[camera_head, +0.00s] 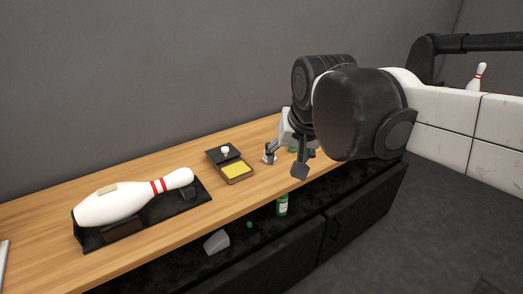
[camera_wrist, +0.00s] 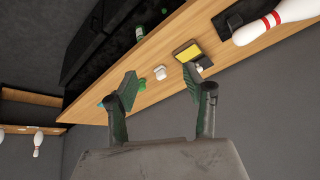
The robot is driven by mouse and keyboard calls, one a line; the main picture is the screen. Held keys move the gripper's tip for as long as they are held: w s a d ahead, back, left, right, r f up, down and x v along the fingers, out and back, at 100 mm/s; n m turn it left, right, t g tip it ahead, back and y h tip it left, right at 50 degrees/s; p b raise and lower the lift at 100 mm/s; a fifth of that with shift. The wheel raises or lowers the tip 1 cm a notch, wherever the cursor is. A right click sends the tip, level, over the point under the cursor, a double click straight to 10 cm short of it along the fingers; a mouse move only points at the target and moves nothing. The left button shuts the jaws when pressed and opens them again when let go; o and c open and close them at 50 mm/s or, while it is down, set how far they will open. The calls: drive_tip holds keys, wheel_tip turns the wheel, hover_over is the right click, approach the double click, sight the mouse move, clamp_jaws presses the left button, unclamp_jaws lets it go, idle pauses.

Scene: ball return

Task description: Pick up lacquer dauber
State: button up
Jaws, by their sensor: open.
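My gripper (camera_head: 285,163) is open above the counter's right part. In the wrist view its two fingers (camera_wrist: 160,77) are spread. A black tray (camera_head: 214,156) with a yellow pad (camera_head: 234,169) and a white knob (camera_head: 225,150) lies left of my gripper. I cannot tell for certain which piece is the lacquer dauber.
A bowling pin (camera_head: 118,205) rests on a black cradle (camera_head: 198,207) at the counter's left. A green bottle (camera_head: 282,205) and a grey wedge-shaped thing (camera_head: 217,241) are on the dark shelf below. The wooden counter (camera_head: 55,213) is bare between cradle and tray. A wall is behind.

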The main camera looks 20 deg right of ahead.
drive_tip(key=w+d+r+m+g, duration=0.1)
drive_tip(key=w+d+r+m, duration=0.15)
drive_tip(key=w, duration=0.95)
drive_tip(key=w+d+f+m+g, duration=0.2)
drive_tip(key=w+f+m, duration=0.1)
drive_tip(key=w, duration=0.7)
drive_tip(key=w+d+f+m+g, duration=0.1)
drive_tip(key=w+d+f+m, duration=0.2)
drive_tip(key=w, duration=0.6)
drive_tip(key=w+d+f+m, duration=0.1)
drive_tip(key=w+f, duration=0.1)
drive_tip(key=f, duration=0.3)
drive_tip(key=w+f+m+g, duration=0.1)
drive_tip(key=w+f, duration=0.2)
drive_tip(key=f, duration=0.3)
drive_tip(key=w+d+f+m, duration=0.1)
drive_tip(key=w+f, duration=0.1)
drive_tip(key=f, duration=0.4)
drive_tip(key=shift+w+d+f+g, duration=0.1)
drive_tip(key=shift+w+d+g, duration=0.2)
drive_tip(key=shift+w, duration=0.05)
drive_tip(key=f+p, duration=0.1)
drive_tip(key=f, duration=0.4)
drive_tip(key=shift+w, duration=0.2)
drive_tip(key=shift+a, duration=0.1)
clamp_jaws()
